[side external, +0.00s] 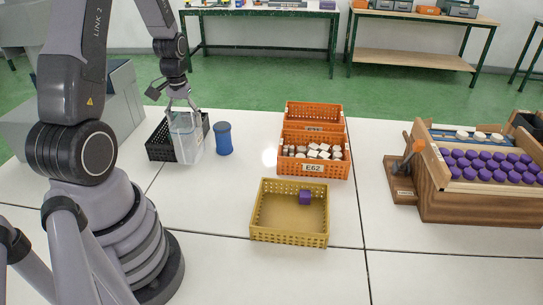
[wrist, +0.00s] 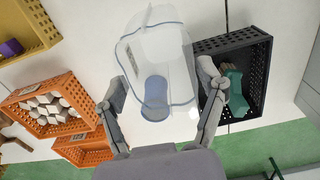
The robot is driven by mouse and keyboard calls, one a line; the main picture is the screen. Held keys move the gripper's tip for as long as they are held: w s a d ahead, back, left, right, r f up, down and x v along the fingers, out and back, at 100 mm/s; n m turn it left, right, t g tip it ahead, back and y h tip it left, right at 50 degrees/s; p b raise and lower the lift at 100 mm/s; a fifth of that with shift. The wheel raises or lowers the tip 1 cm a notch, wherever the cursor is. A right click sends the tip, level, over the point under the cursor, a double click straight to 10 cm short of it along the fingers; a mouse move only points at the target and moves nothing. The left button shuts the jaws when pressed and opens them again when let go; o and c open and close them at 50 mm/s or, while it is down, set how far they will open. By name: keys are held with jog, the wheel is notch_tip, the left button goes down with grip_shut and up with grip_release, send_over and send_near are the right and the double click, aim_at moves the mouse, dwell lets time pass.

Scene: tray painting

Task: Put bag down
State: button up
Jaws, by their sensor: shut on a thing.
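A clear see-through bag (side external: 186,143) with pale blue edges hangs upright from my gripper (side external: 180,106), in front of the black crate (side external: 157,153) at the left of the table. In the wrist view the bag (wrist: 158,45) is between the two fingers of my gripper (wrist: 165,90), which is shut on it. The crate (wrist: 262,85) shows to the right of the bag there. I cannot tell whether the bag's bottom touches the table.
A blue cylinder (side external: 223,138) stands just right of the bag. Orange crates (side external: 313,168) with white pieces and a yellow crate (side external: 290,238) with a purple cube (side external: 305,197) sit mid-table. A wooden rack (side external: 470,205) with purple caps stands right. The black crate holds a green item (wrist: 231,82).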

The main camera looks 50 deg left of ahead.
aim_at(187, 145)
jog(key=f, duration=0.3)
jog(key=shift+s+a+f, duration=0.3)
jog(key=shift+a+f, duration=0.05)
jog(key=shift+f, duration=2.2)
jog(key=shift+f, duration=0.15)
jog(key=o, duration=0.9)
jog(key=shift+o, duration=0.2)
